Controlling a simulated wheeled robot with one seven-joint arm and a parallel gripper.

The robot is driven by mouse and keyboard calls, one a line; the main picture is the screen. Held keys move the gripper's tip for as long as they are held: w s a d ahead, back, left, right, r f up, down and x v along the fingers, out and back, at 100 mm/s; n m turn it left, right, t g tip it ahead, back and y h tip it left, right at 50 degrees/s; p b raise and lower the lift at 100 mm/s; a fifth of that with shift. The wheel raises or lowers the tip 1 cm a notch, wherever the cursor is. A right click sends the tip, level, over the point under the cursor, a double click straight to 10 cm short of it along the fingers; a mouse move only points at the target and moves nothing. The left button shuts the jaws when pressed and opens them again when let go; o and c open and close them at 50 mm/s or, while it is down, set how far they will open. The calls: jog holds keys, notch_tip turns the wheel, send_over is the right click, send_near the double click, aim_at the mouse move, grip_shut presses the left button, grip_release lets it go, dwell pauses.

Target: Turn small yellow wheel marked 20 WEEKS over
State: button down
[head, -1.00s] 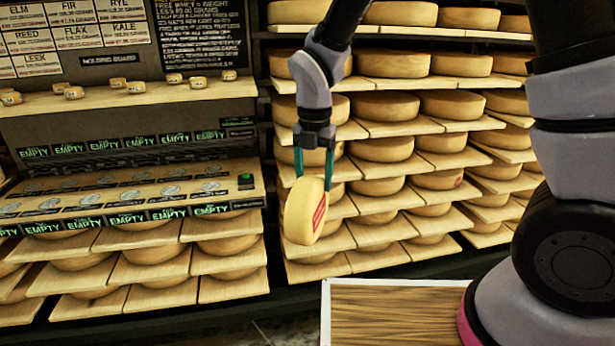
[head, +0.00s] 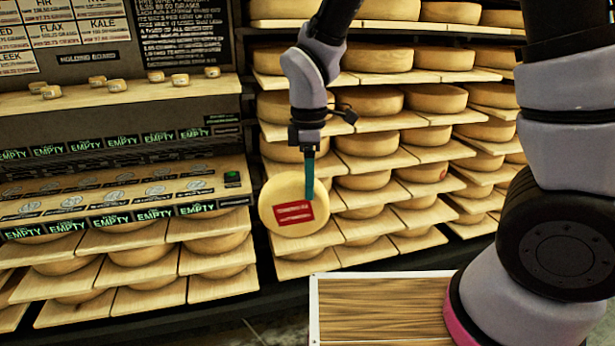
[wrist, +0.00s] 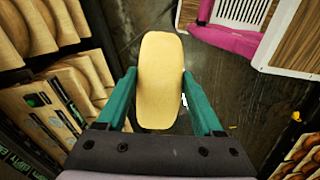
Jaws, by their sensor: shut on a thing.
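A small yellow cheese wheel (head: 276,217) with a red label on its face is held up on edge in front of the shelves, its labelled face toward the head camera. The label's print is too small to read. My gripper (head: 310,192) points down and is shut on the wheel near its right side; only one teal finger shows clearly in the head view. In the wrist view the wheel (wrist: 160,80) shows its plain rim between both teal fingers of my gripper (wrist: 161,95). The wheel's back face is hidden from the head view.
Shelves of large cheese wheels (head: 375,101) stand close behind. A slanted counter (head: 95,190) with green EMPTY signs is at left, a board with small tagged wheels (head: 115,85) above it. A wood-topped surface with a white edge (head: 380,300) lies below right. Open floor shows below the wheel in the wrist view.

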jog(key=m, duration=0.2)
jog(key=s+m, duration=0.1)
jog(key=m, duration=0.3)
jog(key=shift+s+a+m, duration=0.25)
jog(key=shift+s+m, duration=0.05)
jog(key=shift+s, duration=0.2)
jog(key=t+h, duration=0.1)
jog(key=s+a+t+h, duration=0.1)
jog(key=t, duration=0.1)
jog(key=s+f+t+h, duration=0.1)
jog(key=shift+s+a+t, duration=0.2)
jog(key=shift+a+t, duration=0.1)
jog(key=shift+t, duration=0.1)
jog(key=t+h, duration=0.1)
jog(key=s+f+t+h, duration=0.1)
jog(key=t, duration=0.1)
jog(key=s+a+f+t+h, duration=0.1)
jog(key=t, duration=0.1)
jog(key=shift+a, duration=0.1)
jog(key=f+t+h, duration=0.2)
jog(key=t, duration=0.1)
jog(key=f+t+h, duration=0.1)
jog(key=t, duration=0.1)
jog(key=shift+s+a+f+h, duration=0.1)
jog(key=shift+s+a+h, duration=0.1)
jog(key=shift+s+h, duration=0.1)
jog(key=shift+w, duration=0.1)
